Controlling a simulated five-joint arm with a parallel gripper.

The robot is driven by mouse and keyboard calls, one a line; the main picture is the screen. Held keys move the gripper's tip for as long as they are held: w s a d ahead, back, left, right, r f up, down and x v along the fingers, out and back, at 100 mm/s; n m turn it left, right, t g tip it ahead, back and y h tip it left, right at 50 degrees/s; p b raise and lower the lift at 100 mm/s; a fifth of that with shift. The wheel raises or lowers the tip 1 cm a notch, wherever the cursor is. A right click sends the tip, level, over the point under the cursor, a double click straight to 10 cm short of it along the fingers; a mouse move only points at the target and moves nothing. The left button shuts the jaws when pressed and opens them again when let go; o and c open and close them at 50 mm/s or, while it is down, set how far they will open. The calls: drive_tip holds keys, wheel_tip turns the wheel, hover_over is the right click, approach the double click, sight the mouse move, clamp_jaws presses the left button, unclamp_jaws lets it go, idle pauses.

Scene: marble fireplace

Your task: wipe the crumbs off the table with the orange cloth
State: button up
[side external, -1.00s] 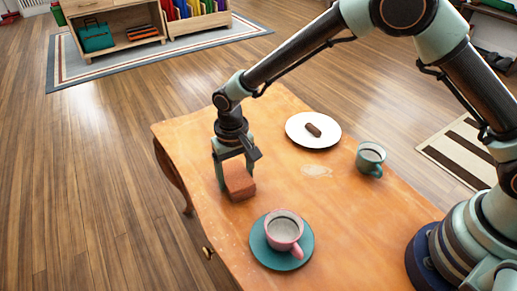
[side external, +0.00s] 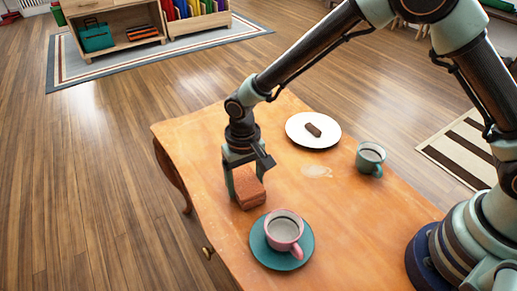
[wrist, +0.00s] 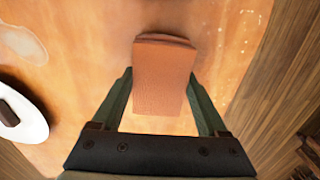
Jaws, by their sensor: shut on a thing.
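The orange cloth (side external: 251,197) is a folded, block-like bundle on the table's left part. It also shows between my fingers in the wrist view (wrist: 163,85). My gripper (side external: 246,184) points down and is shut on the cloth, low over the wooden table (side external: 345,235). I cannot tell whether the cloth presses on the wood. Small pale crumbs (wrist: 236,50) lie scattered to the right of the cloth in the wrist view. They are too small to make out clearly in the side view.
A pink cup (side external: 284,229) on a teal saucer (side external: 262,257) stands close by the cloth. A white plate (side external: 300,136) with a brown bar (side external: 313,130) and a teal mug (side external: 370,158) stand farther back. A pale smear (side external: 317,171) marks the tabletop between them.

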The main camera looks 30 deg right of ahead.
sight(228, 201)
drive_tip(key=shift+a, duration=2.45)
drive_tip(key=shift+d, duration=3.85)
drive_tip(key=shift+a+r, duration=0.1)
drive_tip(key=shift+r, duration=3.9)
